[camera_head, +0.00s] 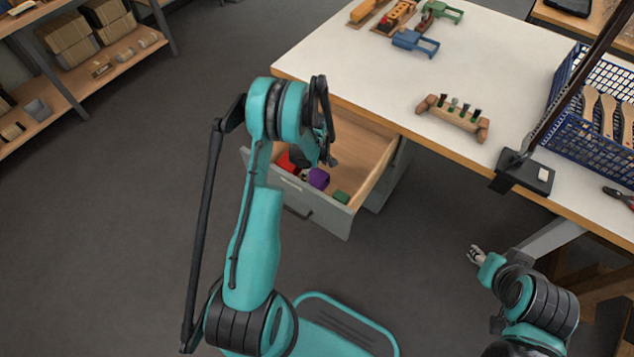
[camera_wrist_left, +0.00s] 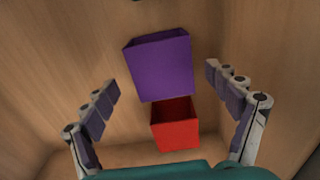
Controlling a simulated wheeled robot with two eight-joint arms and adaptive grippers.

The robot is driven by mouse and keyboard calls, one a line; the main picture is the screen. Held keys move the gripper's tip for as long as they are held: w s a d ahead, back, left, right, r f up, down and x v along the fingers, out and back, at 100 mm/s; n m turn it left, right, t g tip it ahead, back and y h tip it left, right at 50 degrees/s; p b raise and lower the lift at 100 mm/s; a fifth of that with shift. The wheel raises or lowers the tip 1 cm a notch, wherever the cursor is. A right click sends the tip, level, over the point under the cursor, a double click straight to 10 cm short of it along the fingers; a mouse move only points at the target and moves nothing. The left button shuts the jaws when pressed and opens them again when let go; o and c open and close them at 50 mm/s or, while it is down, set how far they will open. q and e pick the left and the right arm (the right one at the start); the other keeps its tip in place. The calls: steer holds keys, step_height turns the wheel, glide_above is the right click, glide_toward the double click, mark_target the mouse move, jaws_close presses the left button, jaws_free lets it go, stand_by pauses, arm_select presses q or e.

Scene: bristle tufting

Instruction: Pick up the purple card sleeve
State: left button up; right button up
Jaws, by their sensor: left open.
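The purple card sleeve (camera_head: 319,178) lies in the open drawer under the table, near the drawer's front. In the left wrist view the purple sleeve (camera_wrist_left: 160,66) shows as a box shape ahead of and between the fingers. My left gripper (camera_wrist_left: 164,102) is open and empty, with one finger on each side, apart from the sleeve. In the head view my left gripper (camera_head: 325,152) reaches down into the drawer and is partly hidden by its own wrist. My right gripper (camera_head: 475,255) hangs low at the right, away from the drawer; its jaw state is unclear.
A red open box (camera_wrist_left: 175,125) touches or nearly touches the purple sleeve. A green item (camera_head: 341,197) lies at the drawer's front corner. The drawer's front panel (camera_head: 300,200) and wooden sides enclose the space. The white table (camera_head: 370,75) overhangs its back. A blue crate stands on the table.

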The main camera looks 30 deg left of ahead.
mark_target(316, 176)
arm_select(q)
step_height(316, 176, down, 4)
steer(key=shift+s+d+b, duration=0.1)
steer(key=shift+s+b, duration=0.05)
steer(key=shift+b, duration=0.7)
steer(key=shift+r, duration=0.1)
steer(key=c, duration=0.9)
steer(key=shift+r, duration=0.1)
